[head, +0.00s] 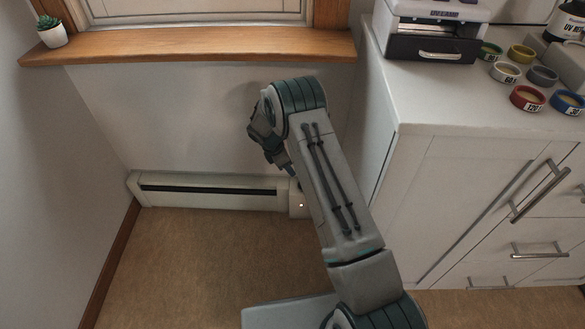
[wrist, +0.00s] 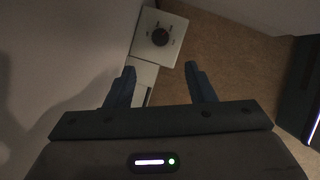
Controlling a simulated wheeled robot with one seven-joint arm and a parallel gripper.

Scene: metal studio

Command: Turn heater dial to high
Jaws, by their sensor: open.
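The heater (head: 210,191) is a long, low white baseboard unit with a dark slot, along the wall under the window.
A white cabinet (head: 470,215) with metal handles stands close on the right of my arm. A wooden sill (head: 190,46) with a small potted plant (head: 51,33) juts out above the heater. The brown floor (head: 200,255) in front of the heater is clear on the left.

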